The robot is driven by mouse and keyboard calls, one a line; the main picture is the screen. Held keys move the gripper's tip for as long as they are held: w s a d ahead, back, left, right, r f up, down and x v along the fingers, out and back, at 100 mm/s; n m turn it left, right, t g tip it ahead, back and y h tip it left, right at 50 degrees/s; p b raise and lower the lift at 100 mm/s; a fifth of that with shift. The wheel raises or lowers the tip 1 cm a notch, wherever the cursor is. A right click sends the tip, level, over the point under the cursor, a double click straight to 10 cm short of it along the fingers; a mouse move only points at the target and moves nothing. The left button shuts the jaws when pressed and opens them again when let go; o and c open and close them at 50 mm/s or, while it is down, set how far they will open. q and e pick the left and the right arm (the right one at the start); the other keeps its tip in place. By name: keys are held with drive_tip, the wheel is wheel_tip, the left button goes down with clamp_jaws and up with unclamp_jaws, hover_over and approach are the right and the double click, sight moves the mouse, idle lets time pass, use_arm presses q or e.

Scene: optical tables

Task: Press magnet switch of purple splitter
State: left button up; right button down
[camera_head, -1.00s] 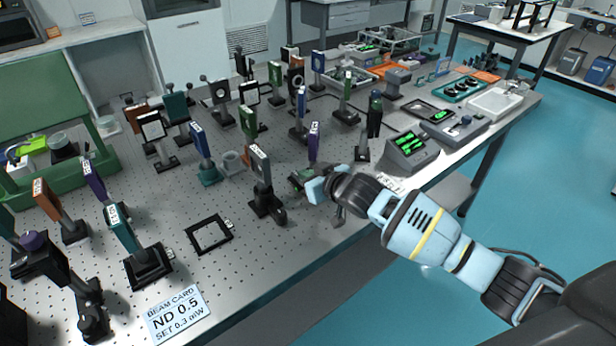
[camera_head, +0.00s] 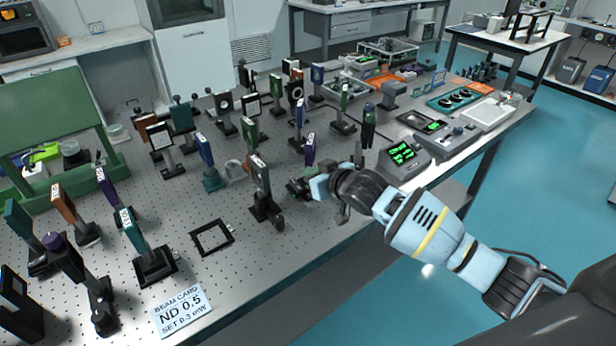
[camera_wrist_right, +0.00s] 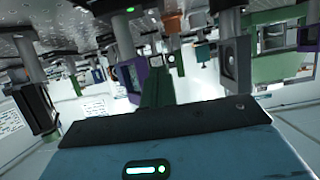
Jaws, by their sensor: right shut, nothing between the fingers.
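The purple splitter (camera_head: 310,149) stands upright on the optical table, right of the middle in the head view. Its base is partly hidden by my right gripper. A purple-edged frame (camera_wrist_right: 134,78) shows in the wrist view beyond the gripper body; I cannot tell whether it is the same splitter. My right gripper (camera_head: 299,188) is shut and empty, low over the table just in front of the splitter. I cannot tell whether its tips touch the base, and the magnet switch cannot be made out. My left gripper is not in view.
A grey mounted optic (camera_head: 261,175) stands close left of my right gripper. A flat black frame (camera_head: 212,237) and a beam card (camera_head: 182,310) lie near the front edge. A meter with green digits (camera_head: 405,154) is to the right. Mounted optics crowd the table behind.

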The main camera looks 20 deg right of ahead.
drive_tip(key=s+d, duration=0.2)
drive_tip(key=s, duration=0.5)
drive_tip(key=shift+s+d, duration=0.15)
drive_tip(key=shift+g, duration=0.9)
drive_tip(key=s+a+f, duration=0.1)
drive_tip(key=s+f, duration=0.3)
drive_tip(key=s+a+f, duration=0.1)
drive_tip(key=s+f, duration=0.1)
drive_tip(key=shift+s+a, duration=0.3)
drive_tip(key=shift+a, duration=0.05)
drive_tip(key=s+d+f+m+g+h, duration=0.1)
drive_tip(key=s+f+g, duration=0.2)
drive_tip(key=s, duration=0.9)
drive_tip(key=s+d+f+g+h, duration=0.2)
drive_tip(key=s+f+g, duration=0.15)
drive_tip(key=s, duration=0.85)
drive_tip(key=s+d+f+m+g+h, duration=0.1)
drive_tip(key=s+f+g, duration=0.25)
drive_tip(key=s, duration=0.85)
drive_tip(key=w+a+f+t+y, duration=0.1)
drive_tip(key=w+a+f+t, duration=0.1)
drive_tip(key=w+f+t, duration=0.3)
drive_tip(key=shift+w+a+f+t, duration=0.4)
drive_tip(key=shift+f+t, duration=1.1)
drive_tip(key=shift+f, duration=1.05)
drive_tip(key=shift+w+a+y, duration=0.1)
drive_tip(key=shift+y, duration=0.2)
